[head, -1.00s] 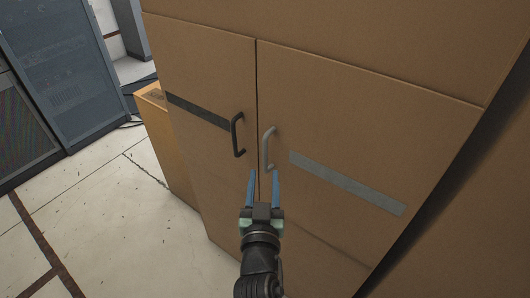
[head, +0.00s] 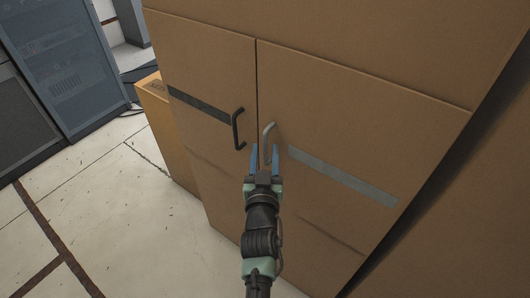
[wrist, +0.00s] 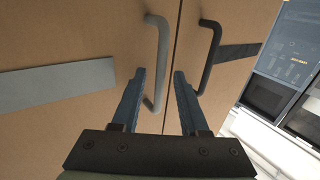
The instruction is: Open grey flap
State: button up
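The grey flap is the brown cabinet door (head: 370,135) on the right in the head view, with a grey strip (head: 342,175) and a grey bar handle (head: 268,130). In the wrist view this door (wrist: 70,35) is on the left, with its grey handle (wrist: 163,50) near the middle. The door looks closed against its neighbour. My gripper (head: 264,146) is at the handle's lower part, its two blue fingers apart. In the wrist view the handle's lower part shows between the fingers of my gripper (wrist: 160,72). I cannot tell whether either finger touches it.
The neighbouring door (head: 205,75) has a black handle (head: 238,130) and a black strip (head: 198,104), close to the left of my gripper. A cardboard-coloured box (head: 152,105) stands beside the cabinet. Dark racks (head: 75,60) stand at the far left. The pale floor (head: 120,215) between is clear.

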grip_shut()
dwell(1.2)
